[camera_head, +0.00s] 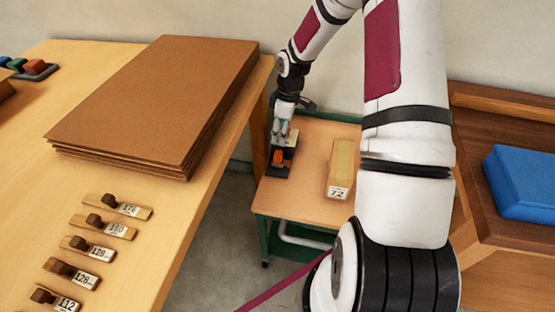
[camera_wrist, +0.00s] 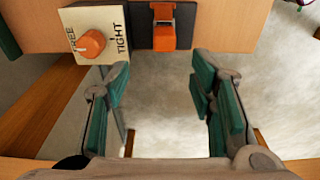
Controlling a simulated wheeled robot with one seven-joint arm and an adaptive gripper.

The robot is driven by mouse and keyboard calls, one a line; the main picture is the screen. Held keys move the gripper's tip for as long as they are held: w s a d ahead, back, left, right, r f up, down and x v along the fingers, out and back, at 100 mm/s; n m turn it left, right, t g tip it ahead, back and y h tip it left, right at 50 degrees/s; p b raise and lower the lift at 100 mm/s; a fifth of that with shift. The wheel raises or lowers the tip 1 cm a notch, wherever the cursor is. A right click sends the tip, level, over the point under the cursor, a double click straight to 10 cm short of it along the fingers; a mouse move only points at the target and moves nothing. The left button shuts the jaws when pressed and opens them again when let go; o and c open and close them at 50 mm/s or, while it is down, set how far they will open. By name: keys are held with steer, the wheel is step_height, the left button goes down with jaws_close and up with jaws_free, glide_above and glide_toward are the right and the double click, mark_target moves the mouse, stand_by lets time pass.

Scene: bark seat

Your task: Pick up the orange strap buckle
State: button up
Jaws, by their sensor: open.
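The orange strap buckle (camera_wrist: 164,36) sits on a dark strip near the top middle of the wrist view. An orange patch (camera_head: 279,158) on a dark base, which looks like it, shows on the small table in the head view. My gripper (camera_wrist: 158,85) is open and empty, with its green-padded fingers spread apart. The buckle lies beyond the fingertips, roughly in line with the gap between them, and is not between them. In the head view my gripper (camera_head: 284,135) hangs over the back left of the small table, close above the orange patch.
An orange knob (camera_wrist: 92,43) on a FREE/TIGHT plate is left of the buckle. A labelled block (camera_head: 341,168) lies on the small table (camera_head: 297,197). Stacked brown boards (camera_head: 155,100) are on the left bench; a blue block (camera_head: 522,182) is at right.

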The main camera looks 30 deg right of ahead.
mark_target(278, 152)
steer(key=f, duration=0.5)
steer(key=shift+w+a+f, duration=0.2)
steer(key=shift+a, duration=0.05)
steer(key=shift+a+f+b, duration=0.15)
steer(key=shift+f+b, duration=0.1)
steer(key=shift+f, duration=1.05)
steer(key=shift+a+f+b, duration=0.15)
steer(key=shift+f+b, duration=0.05)
steer(key=shift+f, duration=1.1)
jaws_close()
